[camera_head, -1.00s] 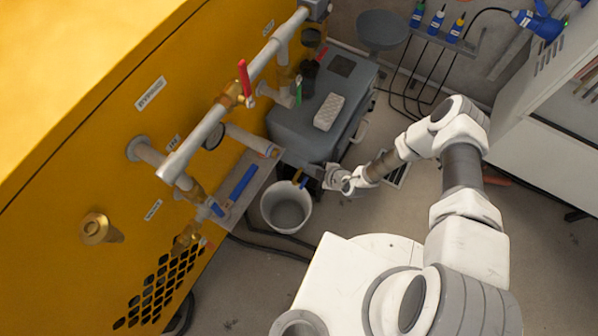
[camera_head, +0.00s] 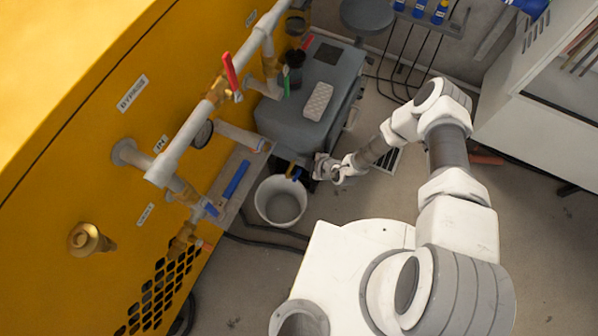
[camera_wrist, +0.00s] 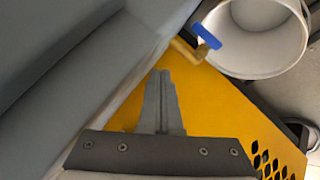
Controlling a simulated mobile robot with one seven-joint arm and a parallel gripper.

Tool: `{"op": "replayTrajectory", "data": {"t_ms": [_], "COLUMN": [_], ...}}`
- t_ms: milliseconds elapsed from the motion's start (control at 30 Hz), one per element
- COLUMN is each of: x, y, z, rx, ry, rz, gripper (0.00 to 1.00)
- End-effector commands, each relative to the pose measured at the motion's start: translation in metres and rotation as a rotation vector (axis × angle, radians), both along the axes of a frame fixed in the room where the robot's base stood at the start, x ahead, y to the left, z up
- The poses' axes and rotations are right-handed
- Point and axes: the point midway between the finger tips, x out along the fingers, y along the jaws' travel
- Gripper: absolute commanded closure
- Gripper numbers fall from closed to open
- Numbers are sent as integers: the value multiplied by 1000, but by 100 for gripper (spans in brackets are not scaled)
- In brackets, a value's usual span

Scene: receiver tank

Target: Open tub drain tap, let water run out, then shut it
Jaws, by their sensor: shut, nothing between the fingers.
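The drain tap (camera_head: 294,173) is a small brass fitting with a blue handle, low on the grey tub (camera_head: 330,72). In the wrist view, the blue handle (camera_wrist: 206,37) sits on the bent brass tap, ahead and right of my fingertips. A white bucket (camera_head: 281,203) stands under the tap; its inside also shows in the wrist view (camera_wrist: 258,62). No running water is visible. My gripper (camera_wrist: 161,75) is shut and empty, apart from the handle. In the head view my gripper (camera_head: 314,166) is just right of the tap; its fingertips are hard to make out.
A yellow machine (camera_head: 75,150) with pipes, a red lever (camera_head: 230,74) and a blue lever (camera_head: 237,179) fills the left. A light sponge-like block (camera_head: 318,101) lies on the tub lid. Black hoses (camera_head: 265,240) run along the floor. A white cabinet (camera_head: 530,110) stands at right.

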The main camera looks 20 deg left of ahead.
Motion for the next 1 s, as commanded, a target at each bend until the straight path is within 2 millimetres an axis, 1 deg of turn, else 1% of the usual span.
{"op": "replayTrajectory", "data": {"t_ms": [33,300,400,500,633,1000], "x": [0,0,0,0,0,0], "y": [0,0,0,0,0,0], "z": [-11,-50,-62,-70,-74,-73], "rx": [0,0,1,1,0,0], "ry": [1,0,0,0,0,-1], "rz": [1,2,1,1,0,1], "gripper": [100,100,100,100,100,100]}}
